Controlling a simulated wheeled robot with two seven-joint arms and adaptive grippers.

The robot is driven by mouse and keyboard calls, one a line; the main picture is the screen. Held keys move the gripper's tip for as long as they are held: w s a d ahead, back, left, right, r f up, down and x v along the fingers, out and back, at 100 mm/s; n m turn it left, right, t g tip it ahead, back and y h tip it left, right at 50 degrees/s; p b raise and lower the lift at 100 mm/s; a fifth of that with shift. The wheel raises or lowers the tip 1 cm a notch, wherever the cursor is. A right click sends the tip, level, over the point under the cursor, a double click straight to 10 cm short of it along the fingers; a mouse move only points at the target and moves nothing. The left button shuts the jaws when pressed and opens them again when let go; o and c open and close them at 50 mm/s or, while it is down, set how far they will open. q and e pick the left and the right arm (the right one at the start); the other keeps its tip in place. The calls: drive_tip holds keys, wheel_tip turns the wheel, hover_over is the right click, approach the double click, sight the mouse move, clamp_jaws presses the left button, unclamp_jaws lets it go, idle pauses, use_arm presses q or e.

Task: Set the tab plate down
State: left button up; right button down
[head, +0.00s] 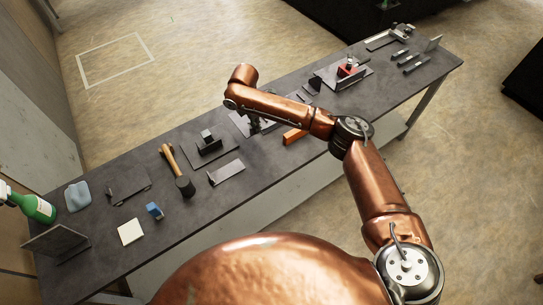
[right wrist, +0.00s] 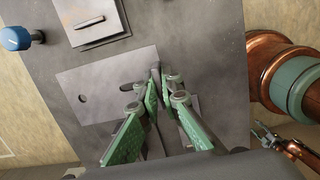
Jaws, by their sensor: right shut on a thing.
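My right gripper (right wrist: 160,104) has its green-padded fingers on either side of a thin, dark, upright piece, the tab plate (right wrist: 155,77). It is shut on the tab plate, much of which the fingers hide. A flat grey steel plate (right wrist: 100,86) with a round hole lies just below. I cannot tell whether the tab plate touches it. In the head view my right gripper (head: 256,124) is low over the same plate (head: 238,121), partly behind my arm. A small linkage at the right wrist view's lower right looks like my left gripper (right wrist: 280,140); its jaws are unclear.
On the dark bench (head: 140,165), a hammer (head: 174,168), a bracket on a plate (head: 208,145) and an angle piece (head: 226,172) lie to the left. An orange block (head: 294,135) and a plate with a red piece (head: 345,72) lie to the right.

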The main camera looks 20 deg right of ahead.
drive_tip(key=s+d+f, duration=0.1)
drive_tip(key=s+f, duration=0.1)
drive_tip(key=s, duration=0.1)
drive_tip(key=s+d+f+p, duration=0.1)
drive_tip(key=s+d+f, duration=0.1)
drive_tip(key=s, duration=0.1)
drive_tip(key=s+d+f, duration=0.1)
drive_tip(key=s+f, duration=0.1)
drive_tip(key=s, duration=0.1)
drive_tip(key=shift+d+f+p, duration=0.2)
drive_tip(key=shift+f+p, duration=0.1)
drive_tip(key=shift+s+d+f, duration=0.1)
drive_tip(key=shift+s+f, duration=0.05)
drive_tip(key=shift+f, duration=0.15)
drive_tip(key=shift+s+d+f, duration=0.1)
drive_tip(key=shift+s+f, duration=0.1)
drive_tip(key=shift+f, duration=0.15)
drive_tip(key=f, duration=0.2)
drive_tip(key=shift+s+d+f, duration=0.1)
drive_tip(key=shift+s+f, duration=0.25)
drive_tip(key=shift+f, duration=0.05)
drive_tip(key=shift+w+f, duration=0.1)
drive_tip(key=shift+f, duration=0.25)
use_arm(q)
drive_tip(key=shift+s+r, duration=0.4)
drive_tip(key=shift+r, duration=0.2)
drive_tip(key=shift+s+r, duration=0.35)
drive_tip(key=shift+r, duration=0.25)
